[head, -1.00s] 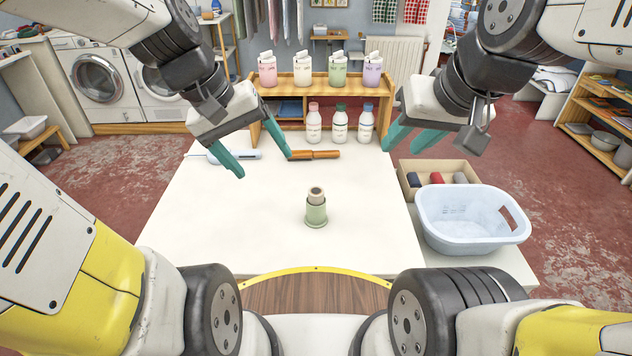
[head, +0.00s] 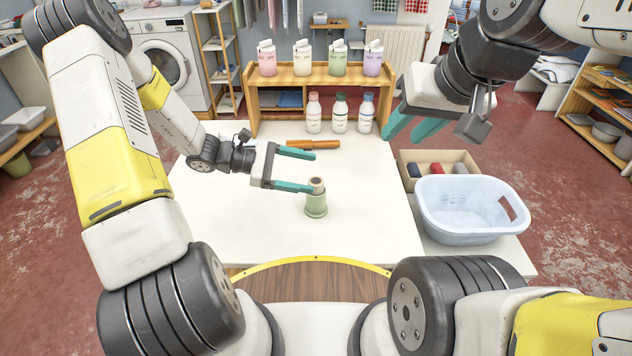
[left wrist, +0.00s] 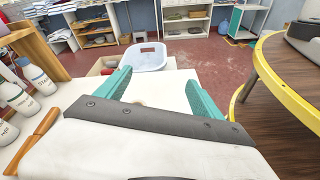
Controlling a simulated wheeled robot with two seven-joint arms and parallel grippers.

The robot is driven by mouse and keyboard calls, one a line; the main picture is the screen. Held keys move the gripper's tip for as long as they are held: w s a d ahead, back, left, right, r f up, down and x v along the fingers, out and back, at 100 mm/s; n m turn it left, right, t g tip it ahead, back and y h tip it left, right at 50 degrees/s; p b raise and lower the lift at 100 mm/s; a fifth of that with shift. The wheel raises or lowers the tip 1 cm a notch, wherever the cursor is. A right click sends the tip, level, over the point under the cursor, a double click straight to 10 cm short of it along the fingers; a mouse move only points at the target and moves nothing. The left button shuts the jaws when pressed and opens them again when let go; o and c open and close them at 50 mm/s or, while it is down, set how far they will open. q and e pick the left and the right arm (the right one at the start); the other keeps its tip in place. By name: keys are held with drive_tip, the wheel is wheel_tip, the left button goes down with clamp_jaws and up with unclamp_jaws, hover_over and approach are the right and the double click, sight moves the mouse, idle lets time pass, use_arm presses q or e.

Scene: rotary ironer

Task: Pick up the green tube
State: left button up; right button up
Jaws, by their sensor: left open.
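The green tube (head: 316,206) stands upright on the white table (head: 240,235), with a beige, hollow-looking top. My left gripper (head: 314,171) is open and empty, its teal fingers pointing right. In the head view its nearer fingertip lines up with the tube's top; I cannot tell whether they touch. In the left wrist view, the open left gripper (left wrist: 160,80) has the tabletop between its fingers, and the tube is not clearly visible. My right gripper (head: 401,141) is open and empty, above the table's right edge.
An orange-handled tool (head: 312,145) lies behind the left gripper. Several bottles (head: 340,115) stand before a wooden shelf (head: 290,84). A pale blue basket (head: 470,212) and a box of rolls (head: 408,165) are at right. The table's front is clear.

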sight(309, 200)
use_arm(q)
drive_tip(key=w+f+n+t, duration=0.1)
drive_tip(key=f+n, duration=0.1)
drive_tip(key=f, duration=0.3)
drive_tip(key=w+f+n+t+h, duration=0.1)
drive_tip(key=w+f+n+t, duration=0.1)
drive_tip(key=f, duration=0.3)
drive_tip(key=w+f+n+t+h, duration=0.1)
drive_tip(key=f+n+t, duration=0.1)
drive_tip(key=f, duration=0.3)
drive_tip(key=shift+w+a+f+n, duration=0.15)
drive_tip(key=shift+w+a+n, duration=0.15)
drive_tip(key=shift+n, duration=0.2)
drive_tip(key=shift+x, duration=3.65)
drive_tip(key=c, duration=1.4)
drive_tip(key=shift+c, duration=0.2)
